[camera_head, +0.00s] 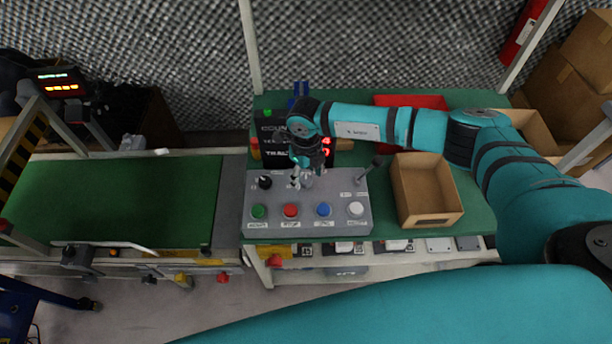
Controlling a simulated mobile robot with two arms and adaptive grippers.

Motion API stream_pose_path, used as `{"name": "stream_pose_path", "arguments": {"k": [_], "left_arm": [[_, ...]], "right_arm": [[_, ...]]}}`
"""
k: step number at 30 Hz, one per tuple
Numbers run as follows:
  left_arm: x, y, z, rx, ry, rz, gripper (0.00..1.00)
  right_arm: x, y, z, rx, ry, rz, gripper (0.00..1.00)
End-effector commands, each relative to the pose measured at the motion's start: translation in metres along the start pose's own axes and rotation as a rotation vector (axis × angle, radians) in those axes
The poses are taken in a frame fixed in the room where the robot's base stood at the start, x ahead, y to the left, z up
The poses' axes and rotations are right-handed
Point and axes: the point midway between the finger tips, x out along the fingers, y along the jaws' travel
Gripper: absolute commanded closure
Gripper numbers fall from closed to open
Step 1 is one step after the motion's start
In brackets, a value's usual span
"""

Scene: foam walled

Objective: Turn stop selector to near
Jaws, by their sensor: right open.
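A grey control box (333,198) sits on the green-topped table. Its front row has a green button (258,212), a red button (291,210), a blue button (323,209) and a white button (355,209). Behind them are a black knob (265,182) at the left and a lever (370,168) at the right. My right gripper (302,181) points down over the back middle of the box, open, and hides what is under it. I cannot tell whether it touches a control or which control is the stop selector. My left gripper is not in view.
An open cardboard box (428,220) stands right of the control box, with a red bin (412,101) behind. A black display (270,128) is behind the control box, partly hidden by my arm. A green conveyor belt (115,200) lies to the left.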

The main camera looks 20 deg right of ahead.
Motion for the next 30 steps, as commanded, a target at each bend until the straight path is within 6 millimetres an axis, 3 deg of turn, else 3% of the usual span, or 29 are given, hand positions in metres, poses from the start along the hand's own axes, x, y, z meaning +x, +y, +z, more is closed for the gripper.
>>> {"name": "stream_pose_path", "arguments": {"k": [6, 14, 27, 30], "left_arm": [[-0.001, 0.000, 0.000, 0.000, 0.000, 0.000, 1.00], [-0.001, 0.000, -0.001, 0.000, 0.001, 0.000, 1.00], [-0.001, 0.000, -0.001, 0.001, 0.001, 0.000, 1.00], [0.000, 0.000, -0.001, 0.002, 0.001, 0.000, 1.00]], "right_arm": [[0.016, 0.000, 0.000, -0.001, 0.000, 0.000, 0.45], [0.018, 0.000, 0.000, -0.001, 0.000, 0.000, 0.45], [0.017, 0.000, 0.000, -0.001, 0.000, 0.000, 1.00], [0.018, 0.000, 0.000, -0.002, 0.000, -0.001, 1.00]]}}
